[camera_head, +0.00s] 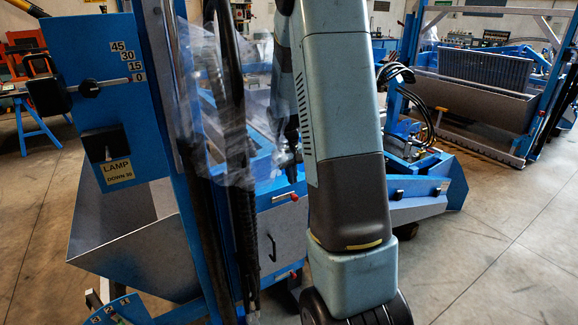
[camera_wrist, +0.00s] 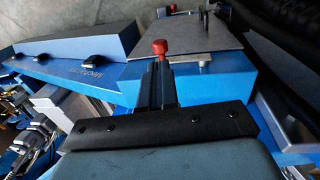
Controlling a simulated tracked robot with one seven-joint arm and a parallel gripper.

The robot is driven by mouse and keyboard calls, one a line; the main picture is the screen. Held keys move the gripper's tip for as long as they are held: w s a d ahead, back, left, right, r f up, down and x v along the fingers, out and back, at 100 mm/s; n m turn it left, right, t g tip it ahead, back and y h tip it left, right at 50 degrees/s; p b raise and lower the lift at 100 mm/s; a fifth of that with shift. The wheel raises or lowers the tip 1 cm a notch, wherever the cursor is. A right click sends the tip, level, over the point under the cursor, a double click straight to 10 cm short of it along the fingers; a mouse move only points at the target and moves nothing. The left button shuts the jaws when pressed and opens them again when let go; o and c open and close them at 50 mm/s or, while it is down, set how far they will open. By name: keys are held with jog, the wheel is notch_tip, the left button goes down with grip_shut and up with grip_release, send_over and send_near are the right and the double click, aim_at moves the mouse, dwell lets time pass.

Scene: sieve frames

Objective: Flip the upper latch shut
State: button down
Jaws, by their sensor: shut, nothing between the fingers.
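The upper latch shows as a small red knob (camera_wrist: 160,47) just beyond my fingertips in the wrist view, at the edge of a blue frame beside a grey panel. In the head view, a red knob (camera_head: 294,197) sits at the upper right of the grey-fronted blue box, and a second red knob (camera_head: 293,275) sits lower. My gripper (camera_wrist: 158,68) is shut and empty, its dark fingers pointing at the near knob. I cannot tell whether they touch.
A silver pin (camera_wrist: 204,61) stands right of the knob by the grey panel (camera_wrist: 200,32). A blue panel (camera_head: 100,90) with a lamp switch and black hoses stand left of my arm in the head view. Open floor (camera_head: 500,230) lies to the right.

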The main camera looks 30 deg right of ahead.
aim_at(294, 196)
jog(key=shift+d+f, duration=0.2)
jog(key=shift+f, duration=1.2)
jog(key=shift+d+f, duration=0.2)
jog(key=shift+f, duration=1.15)
jog(key=shift+a, duration=0.2)
jog(key=shift+d, duration=0.1)
